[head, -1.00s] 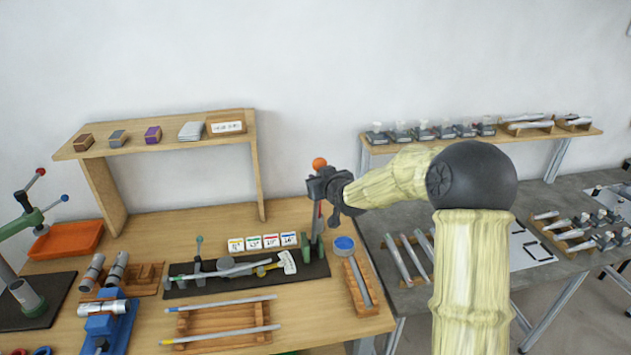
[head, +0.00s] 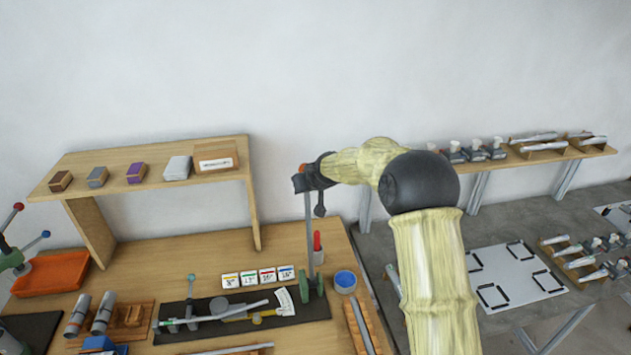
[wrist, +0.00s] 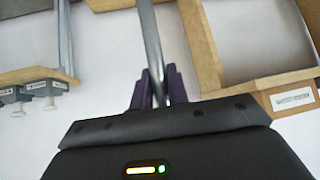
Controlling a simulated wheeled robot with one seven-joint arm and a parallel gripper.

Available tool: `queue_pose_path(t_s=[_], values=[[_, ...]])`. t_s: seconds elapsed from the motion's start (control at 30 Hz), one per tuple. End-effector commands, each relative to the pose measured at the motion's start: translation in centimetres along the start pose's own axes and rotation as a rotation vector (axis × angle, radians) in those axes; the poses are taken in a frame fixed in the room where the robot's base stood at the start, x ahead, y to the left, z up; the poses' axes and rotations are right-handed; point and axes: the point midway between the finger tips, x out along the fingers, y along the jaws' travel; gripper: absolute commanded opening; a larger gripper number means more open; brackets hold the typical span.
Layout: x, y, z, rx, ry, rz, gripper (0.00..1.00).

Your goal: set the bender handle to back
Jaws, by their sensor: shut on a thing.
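The bender (head: 306,288) has a green base at the right end of a black mat on the wooden bench. Its grey handle (head: 309,228) stands nearly upright, its top leaning slightly left in the head view. My gripper (head: 303,184) is shut on the handle near its top. A bit of the orange knob (head: 303,168) shows beside my gripper; the rest is hidden. In the wrist view the handle (wrist: 151,40) runs as a grey bar between the dark purple fingers of my gripper (wrist: 154,90).
Numbered cards (head: 258,277) stand left of the bender. A red-handled tool (head: 317,242) stands close behind it, and a blue-topped round container (head: 345,281) is to its right. A wooden shelf (head: 160,160) is at the back left.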

Motion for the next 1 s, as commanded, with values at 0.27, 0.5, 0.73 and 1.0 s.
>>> queue_pose_path(t_s=[0.27,0.5,0.73,1.0], values=[[0.02,-0.28,-0.13,0.005,-0.015,-0.002,0.00],[0.00,-0.08,-0.17,0.008,-0.013,-0.001,0.00],[0.02,-0.04,-0.05,0.008,-0.016,0.000,0.38],[0.00,0.00,0.14,0.007,-0.021,0.000,0.38]])
